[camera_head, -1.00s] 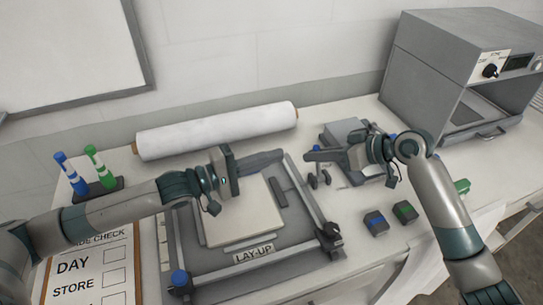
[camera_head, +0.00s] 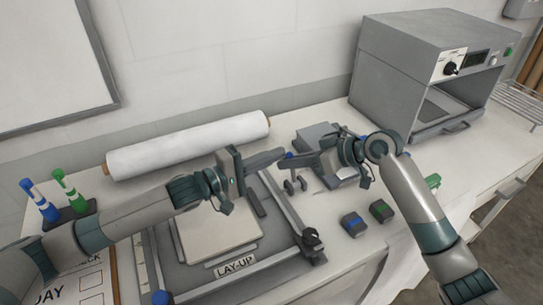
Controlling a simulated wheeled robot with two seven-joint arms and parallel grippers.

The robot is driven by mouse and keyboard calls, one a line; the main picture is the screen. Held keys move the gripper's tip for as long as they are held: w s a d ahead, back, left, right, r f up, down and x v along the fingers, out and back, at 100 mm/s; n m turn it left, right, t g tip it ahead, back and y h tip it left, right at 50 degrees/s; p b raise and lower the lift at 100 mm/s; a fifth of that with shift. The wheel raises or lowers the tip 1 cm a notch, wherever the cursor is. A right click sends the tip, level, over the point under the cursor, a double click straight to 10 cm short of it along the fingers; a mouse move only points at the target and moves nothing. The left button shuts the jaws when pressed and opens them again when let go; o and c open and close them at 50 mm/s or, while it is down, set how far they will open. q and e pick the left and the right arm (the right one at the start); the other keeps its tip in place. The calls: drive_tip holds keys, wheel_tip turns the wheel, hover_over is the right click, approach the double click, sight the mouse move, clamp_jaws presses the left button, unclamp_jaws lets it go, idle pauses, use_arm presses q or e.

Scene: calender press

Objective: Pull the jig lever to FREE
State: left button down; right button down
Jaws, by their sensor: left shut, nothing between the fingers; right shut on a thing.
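The lay-up jig (camera_head: 270,254) lies on the bench in the head view, a grey frame with side rails and a "LAY-UP" label. A black knob (camera_head: 311,238) is at its right front corner and a blue knob (camera_head: 160,297) at its left front. Which part is the lever, and any FREE mark, I cannot tell. My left gripper (camera_head: 284,154) is shut and empty above the jig's back right. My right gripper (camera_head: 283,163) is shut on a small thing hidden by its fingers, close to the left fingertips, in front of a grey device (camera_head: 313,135).
A white roll (camera_head: 190,145) lies along the back. A grey oven (camera_head: 425,70) stands at the right. A blue-topped block (camera_head: 354,223) and a green-topped block (camera_head: 381,210) sit right of the jig. Blue and green markers (camera_head: 70,192) stand at the left.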

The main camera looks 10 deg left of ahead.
use_arm(q)
drive_tip(key=shift+s, duration=0.1)
use_arm(e)
drive_tip(key=shift+w+r, duration=0.1)
drive_tip(key=shift+r, duration=0.1)
use_arm(q)
drive_tip(key=shift+s+d+r, duration=0.25)
drive_tip(key=shift+s+d, duration=0.25)
drive_tip(key=shift+d, duration=0.15)
use_arm(e)
drive_tip(key=shift+w, duration=0.1)
use_arm(q)
drive_tip(key=shift+s, duration=0.1)
use_arm(e)
drive_tip(key=c, duration=2.1)
unclamp_jaws()
drive_tip(key=shift+a, duration=0.1)
use_arm(q)
drive_tip(key=shift+f, duration=0.1)
use_arm(e)
drive_tip(key=shift+s+d+r, duration=0.15)
drive_tip(key=shift+s+d, duration=0.1)
drive_tip(key=shift+d, duration=0.15)
use_arm(q)
drive_tip(key=shift+a+f, duration=0.1)
use_arm(e)
drive_tip(key=v, duration=0.7)
drive_tip(key=shift+s+d, duration=0.2)
